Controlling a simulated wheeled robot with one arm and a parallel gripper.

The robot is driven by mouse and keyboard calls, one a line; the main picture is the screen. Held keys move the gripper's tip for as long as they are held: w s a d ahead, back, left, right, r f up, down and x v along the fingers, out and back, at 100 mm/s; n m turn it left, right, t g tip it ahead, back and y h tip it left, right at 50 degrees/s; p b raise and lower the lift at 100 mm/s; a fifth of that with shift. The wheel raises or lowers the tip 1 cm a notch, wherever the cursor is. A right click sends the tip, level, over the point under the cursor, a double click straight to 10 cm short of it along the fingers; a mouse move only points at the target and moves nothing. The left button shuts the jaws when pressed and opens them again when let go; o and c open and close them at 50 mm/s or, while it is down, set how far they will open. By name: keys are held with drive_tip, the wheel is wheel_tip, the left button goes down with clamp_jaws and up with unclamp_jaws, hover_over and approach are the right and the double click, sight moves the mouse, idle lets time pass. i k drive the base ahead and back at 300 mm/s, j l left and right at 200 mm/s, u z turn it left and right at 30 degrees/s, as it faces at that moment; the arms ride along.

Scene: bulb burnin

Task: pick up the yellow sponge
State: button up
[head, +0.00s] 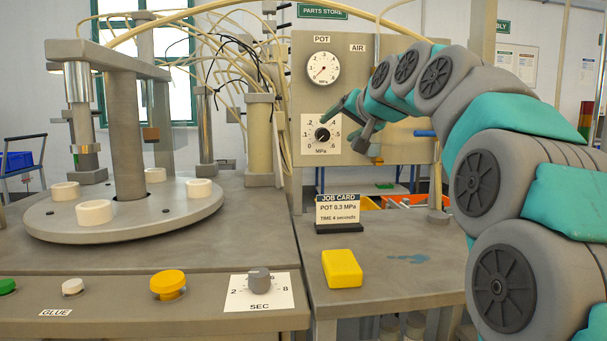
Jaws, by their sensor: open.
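The yellow sponge (342,268) lies on the grey bench top at the right, near its front edge. It is a rounded block and nothing covers it. My gripper (352,122) is raised well above and behind the sponge, in front of the panel with the MPa dial. It is open and apart from the sponge, with nothing seen between its fingers. My grey and teal arm comes in from the right side.
A job card (338,212) stands just behind the sponge. A SEC knob (259,281) and a yellow button (168,284) are to its left. A round table (125,222) with white rings fills the left. A blue-green stain (408,259) marks the bench right of the sponge.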

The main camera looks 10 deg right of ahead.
sight(343, 271)
drive_tip(key=k+l, duration=0.15)
drive_tip(key=k, duration=0.3)
drive_tip(key=k+l, duration=0.15)
drive_tip(key=k, duration=0.35)
